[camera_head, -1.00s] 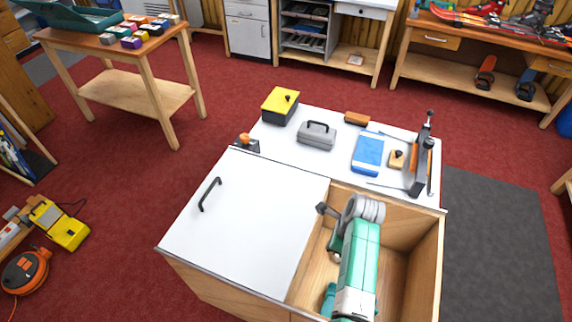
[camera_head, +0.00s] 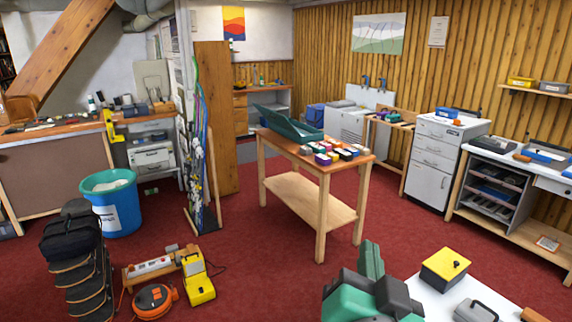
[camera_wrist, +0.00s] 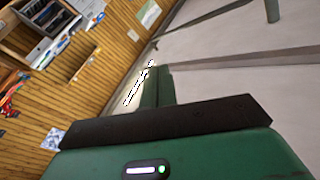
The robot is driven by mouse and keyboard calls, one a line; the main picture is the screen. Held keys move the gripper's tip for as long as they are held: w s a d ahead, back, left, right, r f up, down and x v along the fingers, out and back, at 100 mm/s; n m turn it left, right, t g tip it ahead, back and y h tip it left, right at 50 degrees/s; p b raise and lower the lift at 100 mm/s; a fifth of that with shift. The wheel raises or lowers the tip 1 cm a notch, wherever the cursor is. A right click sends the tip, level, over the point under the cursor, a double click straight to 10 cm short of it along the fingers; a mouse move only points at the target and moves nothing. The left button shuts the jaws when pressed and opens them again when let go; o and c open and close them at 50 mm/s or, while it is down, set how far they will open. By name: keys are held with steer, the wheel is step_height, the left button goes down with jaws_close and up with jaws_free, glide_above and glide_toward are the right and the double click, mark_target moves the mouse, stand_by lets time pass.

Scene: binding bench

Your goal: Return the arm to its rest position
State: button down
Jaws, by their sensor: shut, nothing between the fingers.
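My gripper (camera_wrist: 156,72) shows in the wrist view as a green body with a dark bar and a narrow green finger section beyond it. It is shut and empty, pointing out into the room, with pale surfaces and the plank wall behind. In the head view a green and dark grey part of my arm (camera_head: 368,295) rises at the bottom, right of centre, beside the white bench top (camera_head: 432,300). I cannot tell whether the fingertips show there. The rest of my arm is out of frame.
A yellow-topped box (camera_head: 445,268) and a grey case (camera_head: 474,312) stand on the bench top, close to my arm. A wooden table (camera_head: 310,164) holds a teal case (camera_head: 289,124) and several small coloured blocks. The red floor between is clear.

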steer(key=s+a+r+n+t+y, duration=0.5)
steer(key=s+a+r+n+t, duration=0.25)
steer(key=s+a+r, duration=0.7)
step_height(320, 180, up, 21)
steer(key=w+g+p, duration=0.1)
steer(key=p, duration=2.1)
steer(key=shift+w+d+r+n, duration=0.15)
steer(key=shift+w+n, duration=0.05)
steer(key=shift+n, duration=0.15)
